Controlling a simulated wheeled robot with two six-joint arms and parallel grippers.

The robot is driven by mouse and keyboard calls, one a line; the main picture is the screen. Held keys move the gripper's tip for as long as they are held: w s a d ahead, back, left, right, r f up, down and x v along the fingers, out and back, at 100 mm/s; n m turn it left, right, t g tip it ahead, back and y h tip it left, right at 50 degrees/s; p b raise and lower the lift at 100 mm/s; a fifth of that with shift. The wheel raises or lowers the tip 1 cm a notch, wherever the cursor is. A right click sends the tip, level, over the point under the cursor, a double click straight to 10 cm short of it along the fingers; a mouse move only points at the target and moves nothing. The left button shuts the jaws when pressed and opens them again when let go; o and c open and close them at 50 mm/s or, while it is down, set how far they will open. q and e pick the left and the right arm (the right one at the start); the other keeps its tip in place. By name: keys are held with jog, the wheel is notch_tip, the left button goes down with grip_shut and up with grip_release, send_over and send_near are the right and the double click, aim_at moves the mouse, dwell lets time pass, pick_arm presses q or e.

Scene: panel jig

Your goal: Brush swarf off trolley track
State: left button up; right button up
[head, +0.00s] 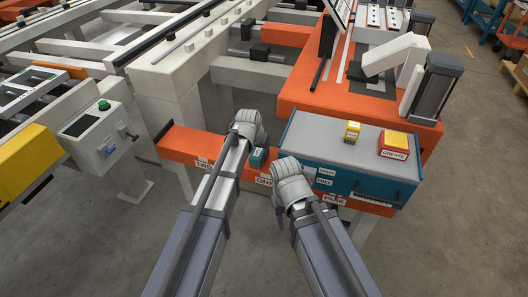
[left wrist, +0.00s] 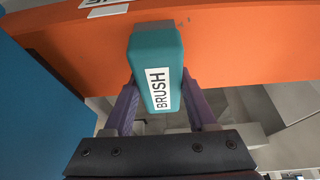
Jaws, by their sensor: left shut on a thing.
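The teal brush (head: 258,158) with a white BRUSH label is beside my left wrist, over the orange track (head: 190,143). In the left wrist view my left gripper (left wrist: 157,105) has its purple fingers on both sides of the brush (left wrist: 154,55), shut on it. The far end of the brush overlaps the orange track (left wrist: 235,45); I cannot tell if they touch. A few tiny dark specks show on the track near the brush; I cannot tell whether they are swarf. My right gripper (head: 283,215) is beside the trolley's near-left corner, its fingers mostly hidden.
A blue trolley (head: 330,145) with a grey top stands over the track, carrying a red-and-yellow GREASE box (head: 393,144) and a small yellow box (head: 352,131). Labels TWO, ONE and PARK mark the track. A control box (head: 98,130) stands left.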

pick_arm(q)
jog(key=shift+w+a, duration=0.25)
jog(key=shift+a, duration=0.55)
jog(key=shift+w+a, duration=0.25)
jog(key=shift+a, duration=0.65)
jog(key=shift+w+a, duration=0.25)
jog(key=shift+a, duration=0.65)
jog(key=shift+a, duration=0.1)
jog(key=shift+w+a, duration=0.3)
jog(key=shift+a, duration=0.55)
jog(key=shift+w+a, duration=0.3)
jog(key=shift+a, duration=0.5)
jog(key=shift+d, duration=0.1)
jog(key=shift+s+d, duration=0.3)
jog(key=shift+d, duration=0.6)
jog(key=shift+s+d, duration=0.25)
jog(key=shift+d, duration=0.6)
